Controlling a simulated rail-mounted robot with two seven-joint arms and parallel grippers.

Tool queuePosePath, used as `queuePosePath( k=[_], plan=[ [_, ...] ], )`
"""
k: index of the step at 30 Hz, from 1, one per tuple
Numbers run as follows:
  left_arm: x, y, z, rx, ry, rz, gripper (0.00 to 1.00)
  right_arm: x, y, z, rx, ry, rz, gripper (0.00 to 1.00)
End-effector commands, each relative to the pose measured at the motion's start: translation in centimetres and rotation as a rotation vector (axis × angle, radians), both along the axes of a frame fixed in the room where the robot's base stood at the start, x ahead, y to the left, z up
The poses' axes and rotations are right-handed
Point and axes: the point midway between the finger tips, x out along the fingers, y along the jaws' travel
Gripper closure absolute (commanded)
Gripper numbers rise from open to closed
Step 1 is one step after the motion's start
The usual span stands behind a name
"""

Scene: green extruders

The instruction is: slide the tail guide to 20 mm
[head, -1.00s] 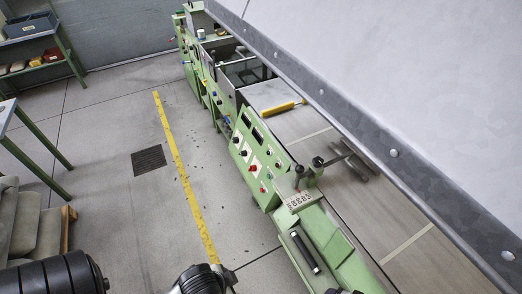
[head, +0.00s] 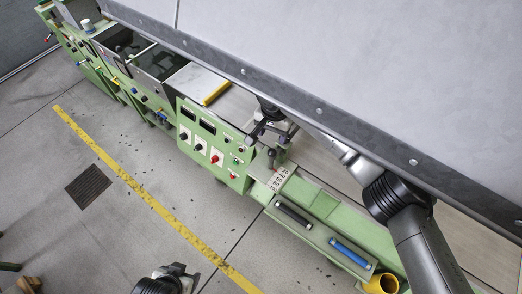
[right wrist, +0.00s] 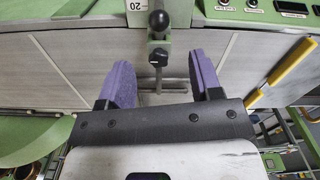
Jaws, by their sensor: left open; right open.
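The tail guide has a black knob (right wrist: 158,20) on a metal post, seen in the right wrist view with a clamp and rod below it. In the head view the tail guide (head: 279,152) stands on the green rail near the white number plate (head: 281,178).
A grey hood (head: 330,80) overhangs the conveyor. A green control panel (head: 212,145) with knobs stands left of the guide. A yellow-handled tool (head: 216,93) lies behind it. A blue handle (head: 350,252) and yellow cup (head: 381,284) are at lower right. The floor at left is mostly clear.

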Motion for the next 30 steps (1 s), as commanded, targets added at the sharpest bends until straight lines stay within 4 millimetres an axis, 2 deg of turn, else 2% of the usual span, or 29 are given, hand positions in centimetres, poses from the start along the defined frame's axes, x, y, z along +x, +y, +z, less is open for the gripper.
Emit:
queuePosePath(
  k=[18,24,30],
  plan=[
    [-0.1,0.3,-0.2,0.01,0.001,-0.006,0.34,-0.1,0.0,-10.4,0.0,0.002,0.001,0.41],
    [-0.1,0.3,-0.3,0.01,0.002,-0.007,0.34,0.0,0.0,-12.3,-0.001,0.001,0.001,0.41],
    [-0.1,0.2,-0.3,0.009,0.002,-0.006,0.34,0.0,0.0,-13.1,0.0,0.0,0.002,0.41]
  ],
)
